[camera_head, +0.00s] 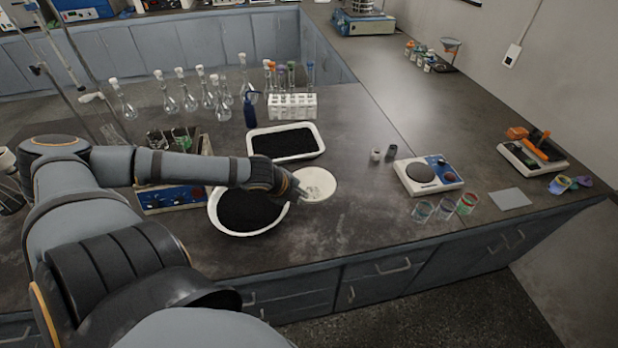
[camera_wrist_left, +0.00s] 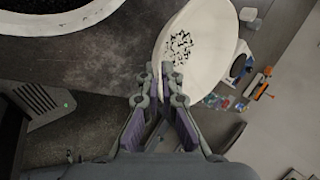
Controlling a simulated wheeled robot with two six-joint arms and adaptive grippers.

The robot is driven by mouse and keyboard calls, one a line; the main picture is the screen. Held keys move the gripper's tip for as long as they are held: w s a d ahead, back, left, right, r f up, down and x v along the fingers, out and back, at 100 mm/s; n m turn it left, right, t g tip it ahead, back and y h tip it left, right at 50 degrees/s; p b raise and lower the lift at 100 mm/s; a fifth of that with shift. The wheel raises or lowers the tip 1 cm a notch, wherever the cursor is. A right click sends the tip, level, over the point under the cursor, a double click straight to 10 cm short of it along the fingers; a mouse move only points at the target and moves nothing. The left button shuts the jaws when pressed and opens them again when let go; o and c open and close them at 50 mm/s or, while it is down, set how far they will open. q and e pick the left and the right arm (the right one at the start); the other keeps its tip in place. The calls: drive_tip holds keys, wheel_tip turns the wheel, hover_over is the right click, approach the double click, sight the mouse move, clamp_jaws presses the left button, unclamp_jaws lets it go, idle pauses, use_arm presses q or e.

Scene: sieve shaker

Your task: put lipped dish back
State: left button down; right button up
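The lipped dish (camera_head: 316,183) is white and round, with a few dark grains on its inside. In the left wrist view the dish (camera_wrist_left: 205,45) fills the upper middle and looks tilted. My left gripper (camera_head: 292,188) is at the dish's near left edge. In the left wrist view its two fingertips (camera_wrist_left: 160,72) are close together on the dish's rim, holding it. The height of the dish above the counter is hard to tell. My right gripper is not in view.
A round white basin of black grains (camera_head: 215,220) lies just left of the dish, and a rectangular white tray (camera_head: 322,150) of black grains behind it. A balance (camera_head: 428,176) and several small beakers (camera_head: 445,208) stand to the right. Flasks (camera_head: 188,100) stand behind. The counter's front edge is near.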

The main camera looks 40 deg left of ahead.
sight(307, 187)
use_arm(q)
drive_tip(key=w+a+f+b, duration=0.1)
drive_tip(key=w+b, duration=0.1)
drive_tip(key=b, duration=0.1)
drive_tip(key=w+a+f+b, duration=0.1)
drive_tip(key=w+b, duration=0.1)
drive_tip(key=b, duration=0.1)
drive_tip(key=w+a+f+b, duration=0.1)
drive_tip(key=w+b, duration=0.1)
drive_tip(key=b, duration=0.1)
drive_tip(key=shift+w+f, duration=0.1)
drive_tip(key=shift+f, duration=0.3)
drive_tip(key=w+f, duration=0.1)
drive_tip(key=w+a+f, duration=0.1)
drive_tip(key=f, duration=0.1)
drive_tip(key=w+a+f, duration=0.1)
drive_tip(key=w, duration=0.1)
drive_tip(key=shift+w+f+b, duration=0.1)
drive_tip(key=shift+f+b, duration=0.25)
drive_tip(key=shift+w+f, duration=0.1)
drive_tip(key=shift+f, duration=0.1)
drive_tip(key=f, duration=0.3)
drive_tip(key=shift+w+a+f+p, duration=0.1)
drive_tip(key=shift+w+f+p, duration=0.1)
drive_tip(key=shift+f+p, duration=0.15)
drive_tip(key=c, duration=1.5)
unclamp_jaws()
drive_tip(key=shift+s+r, duration=0.1)
drive_tip(key=shift+r, duration=0.05)
